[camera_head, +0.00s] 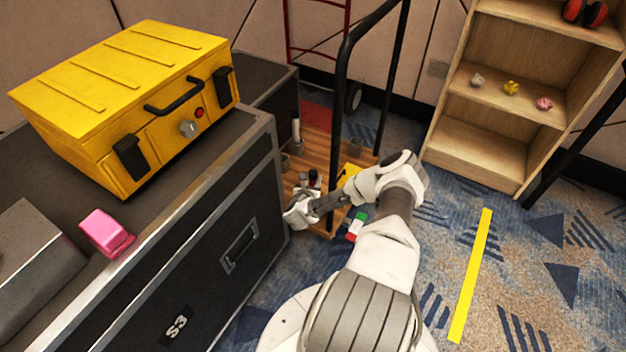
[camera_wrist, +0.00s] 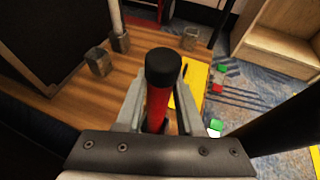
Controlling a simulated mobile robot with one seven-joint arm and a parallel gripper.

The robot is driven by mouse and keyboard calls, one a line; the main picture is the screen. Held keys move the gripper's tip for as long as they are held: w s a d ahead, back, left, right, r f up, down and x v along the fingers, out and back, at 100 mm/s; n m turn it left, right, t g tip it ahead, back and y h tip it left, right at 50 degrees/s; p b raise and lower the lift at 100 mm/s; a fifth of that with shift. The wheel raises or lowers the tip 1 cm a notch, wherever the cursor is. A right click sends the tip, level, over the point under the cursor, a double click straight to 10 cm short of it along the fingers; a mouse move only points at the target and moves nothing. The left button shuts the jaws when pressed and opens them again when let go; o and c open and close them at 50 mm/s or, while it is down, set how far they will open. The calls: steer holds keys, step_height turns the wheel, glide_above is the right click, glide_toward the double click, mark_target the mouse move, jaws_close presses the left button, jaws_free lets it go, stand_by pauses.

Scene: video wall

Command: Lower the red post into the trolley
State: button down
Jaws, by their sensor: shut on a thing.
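My gripper (camera_head: 312,200) is at the near end of the wooden trolley deck (camera_head: 300,168), between the black flight case and my forearm. In the wrist view it is shut on the red post (camera_wrist: 158,103), which has a black cap and stands between the two fingers. The post's lower end is hidden by the gripper, so I cannot tell whether it touches the deck. The trolley has a tall black handle frame (camera_head: 342,95). On its deck stand a pale post in a grey socket (camera_wrist: 119,40), a grey block (camera_wrist: 98,62) and another socket (camera_wrist: 190,38).
A black flight case (camera_head: 215,240) stands close left, bearing a yellow case (camera_head: 150,95) and a pink object (camera_head: 106,233). A yellow item (camera_wrist: 190,86) lies beside the post. A wooden shelf (camera_head: 500,130) stands at the back right.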

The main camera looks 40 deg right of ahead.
mark_target(313, 172)
steer(key=shift+f, duration=0.45)
stand_by(0.6)
steer(key=shift+c, duration=2.2)
jaws_free()
steer(key=shift+o, duration=0.2)
steer(key=o, duration=0.4)
steer(key=shift+r+p, duration=3.05)
steer(key=shift+r, duration=0.95)
